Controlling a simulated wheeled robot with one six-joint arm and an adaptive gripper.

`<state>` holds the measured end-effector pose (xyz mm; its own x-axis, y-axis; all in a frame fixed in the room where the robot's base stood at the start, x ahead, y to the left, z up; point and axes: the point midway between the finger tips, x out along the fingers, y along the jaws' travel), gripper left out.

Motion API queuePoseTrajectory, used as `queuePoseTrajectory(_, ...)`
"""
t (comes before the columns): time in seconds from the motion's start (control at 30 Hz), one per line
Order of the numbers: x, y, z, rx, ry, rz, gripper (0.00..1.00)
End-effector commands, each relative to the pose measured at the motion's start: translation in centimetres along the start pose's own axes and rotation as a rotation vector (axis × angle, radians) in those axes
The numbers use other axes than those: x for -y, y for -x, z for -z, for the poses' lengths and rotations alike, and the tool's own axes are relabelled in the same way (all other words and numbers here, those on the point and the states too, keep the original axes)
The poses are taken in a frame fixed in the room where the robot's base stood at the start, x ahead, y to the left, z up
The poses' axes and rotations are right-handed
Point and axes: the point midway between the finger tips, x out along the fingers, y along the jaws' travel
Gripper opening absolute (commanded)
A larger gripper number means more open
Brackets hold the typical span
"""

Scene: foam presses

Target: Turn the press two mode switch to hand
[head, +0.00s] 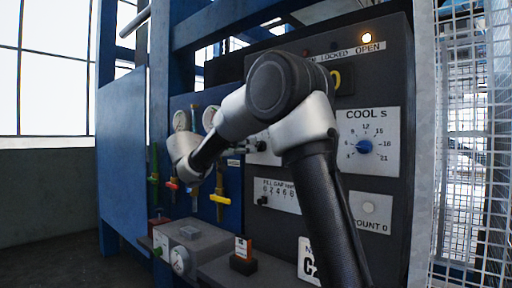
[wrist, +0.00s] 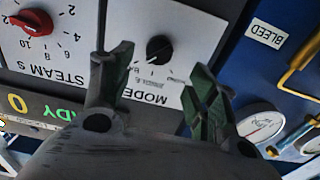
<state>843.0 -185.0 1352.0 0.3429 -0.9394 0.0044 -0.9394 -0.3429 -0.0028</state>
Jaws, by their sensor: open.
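The mode switch is a small black knob (wrist: 159,48) on a white plate (wrist: 185,22) marked MODE, which appears turned round in the wrist view. My gripper (wrist: 162,62) is open, with its two green-lined fingers on either side of the knob in the picture. Whether they touch it or the plate I cannot tell. The knob's pointer direction is too small to read, and part of the plate's lettering is hidden by the fingers. In the head view the white plate (head: 272,157) shows only partly past my arm, and my gripper is hidden there.
Beside the plate is a red STEAM S dial (wrist: 31,22). On the other side is a blue panel with a BLEED label (wrist: 266,31), a yellow handle (wrist: 293,72) and gauges (wrist: 259,124). A COOL S dial (head: 364,147) is right of my arm. A mesh guard (head: 470,150) stands far right.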

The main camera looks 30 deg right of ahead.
Motion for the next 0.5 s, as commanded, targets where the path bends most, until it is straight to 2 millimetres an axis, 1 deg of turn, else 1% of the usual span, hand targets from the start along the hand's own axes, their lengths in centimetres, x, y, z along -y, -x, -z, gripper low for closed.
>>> queuePoseTrajectory(0.1, -0.2, -2.2, 0.0, 0.001, 0.001, -0.005, 0.59)
queuePoseTrajectory(0.3, -0.2, -5.4, -0.1, 0.003, 0.002, -0.004, 0.59)
queuePoseTrajectory(0.4, -0.2, -6.3, -0.1, 0.003, 0.002, -0.003, 0.59)
queuePoseTrajectory(0.5, -0.2, -6.8, -0.1, 0.004, 0.003, -0.002, 0.59)
